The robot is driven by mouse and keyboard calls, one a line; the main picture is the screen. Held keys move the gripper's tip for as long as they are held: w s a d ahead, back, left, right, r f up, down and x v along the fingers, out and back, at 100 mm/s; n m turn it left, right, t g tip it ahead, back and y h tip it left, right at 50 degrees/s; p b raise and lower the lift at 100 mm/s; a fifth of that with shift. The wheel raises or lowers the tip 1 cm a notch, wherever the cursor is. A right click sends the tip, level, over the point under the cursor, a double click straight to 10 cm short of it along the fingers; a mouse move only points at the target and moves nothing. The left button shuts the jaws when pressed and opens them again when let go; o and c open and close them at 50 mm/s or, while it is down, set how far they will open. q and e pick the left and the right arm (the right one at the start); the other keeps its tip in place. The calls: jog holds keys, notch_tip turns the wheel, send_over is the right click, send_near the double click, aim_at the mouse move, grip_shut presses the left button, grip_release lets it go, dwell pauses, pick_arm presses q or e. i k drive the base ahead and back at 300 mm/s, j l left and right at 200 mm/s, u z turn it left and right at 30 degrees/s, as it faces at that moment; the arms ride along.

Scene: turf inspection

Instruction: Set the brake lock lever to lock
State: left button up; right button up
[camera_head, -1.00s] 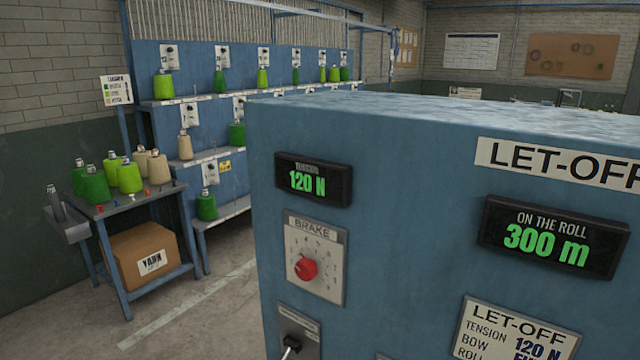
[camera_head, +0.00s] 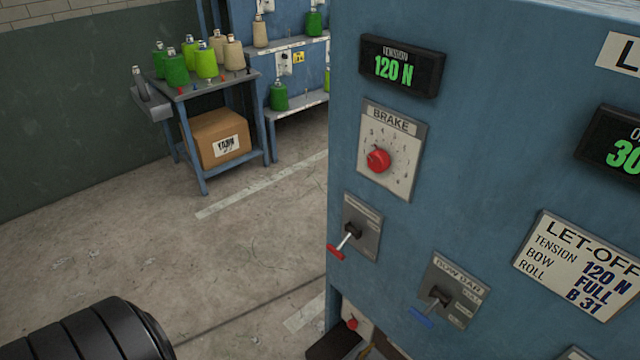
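A lever with a red handle (camera_head: 337,251) sits on a small grey plate (camera_head: 369,221) below the brake dial on the blue cabinet. Its handle points down and to the left; the plate's lettering is too small to read. It is probably the brake lock lever. The brake dial (camera_head: 378,160) has a red knob on a white plate marked BRAKE. A black rounded part of my arm shows at the bottom left. Neither gripper's fingers are in view.
A blue-handled lever (camera_head: 421,317) on a BOW BAR plate is lower right of the red one. A red button (camera_head: 352,323) sits below. A yarn table (camera_head: 205,88) stands back left. The floor (camera_head: 180,250) left of the cabinet is clear.

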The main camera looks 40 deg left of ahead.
aim_at(344, 242)
jog(key=u, duration=1.1)
